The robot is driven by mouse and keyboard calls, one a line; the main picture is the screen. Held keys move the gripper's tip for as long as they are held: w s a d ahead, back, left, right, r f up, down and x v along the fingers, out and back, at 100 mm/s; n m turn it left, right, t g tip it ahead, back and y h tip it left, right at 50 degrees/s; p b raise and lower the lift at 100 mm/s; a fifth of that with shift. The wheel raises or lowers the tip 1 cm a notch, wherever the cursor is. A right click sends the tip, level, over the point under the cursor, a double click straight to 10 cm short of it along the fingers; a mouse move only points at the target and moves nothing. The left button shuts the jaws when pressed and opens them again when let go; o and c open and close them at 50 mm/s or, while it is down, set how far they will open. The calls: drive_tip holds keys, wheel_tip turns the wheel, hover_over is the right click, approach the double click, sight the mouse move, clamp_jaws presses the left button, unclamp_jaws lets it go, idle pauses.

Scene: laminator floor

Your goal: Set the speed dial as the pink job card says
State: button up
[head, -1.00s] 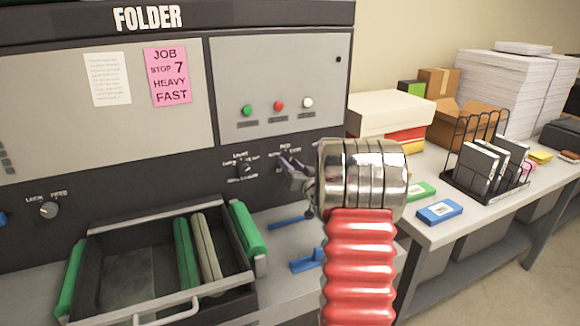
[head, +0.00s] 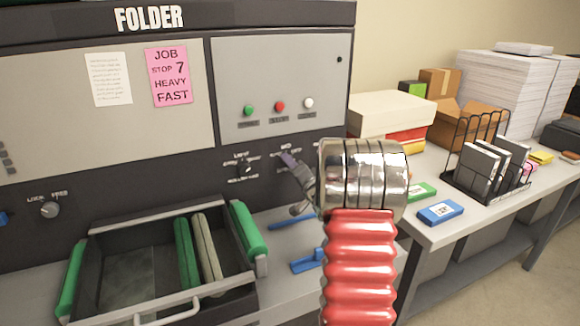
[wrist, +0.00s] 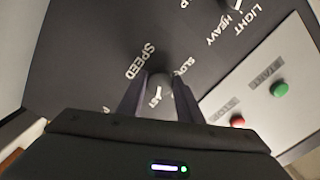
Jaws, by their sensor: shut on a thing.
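The pink job card (head: 169,77) on the folder panel reads JOB, STOP 7, HEAVY, FAST. The speed dial (wrist: 160,86) shows in the wrist view between my two fingers, beside the word SPEED. SLOW is printed to its right, and a partly covered label ending in AST lies just below it. A white mark on the dial lies near that label; its exact aim is hard to tell. My gripper (wrist: 160,104) is shut on the dial. In the head view my gripper (head: 290,160) reaches the panel and hides the dial.
The light/heavy dial (head: 245,168) is just left of my gripper. A lock/free knob (head: 50,209) is farther left. Green, red and white buttons (head: 279,106) sit above. An open tray with rollers (head: 200,302) juts out below. A side table (head: 440,231) with blue and green boxes stands right.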

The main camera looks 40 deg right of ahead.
drive_tip(key=shift+d, duration=0.1)
idle(0.3)
drive_tip(key=o, duration=1)
drive_tip(key=shift+o, duration=0.2)
drive_tip(key=v, duration=1.3)
drive_tip(key=shift+s+a, duration=0.2)
drive_tip(key=shift+s, duration=0.15)
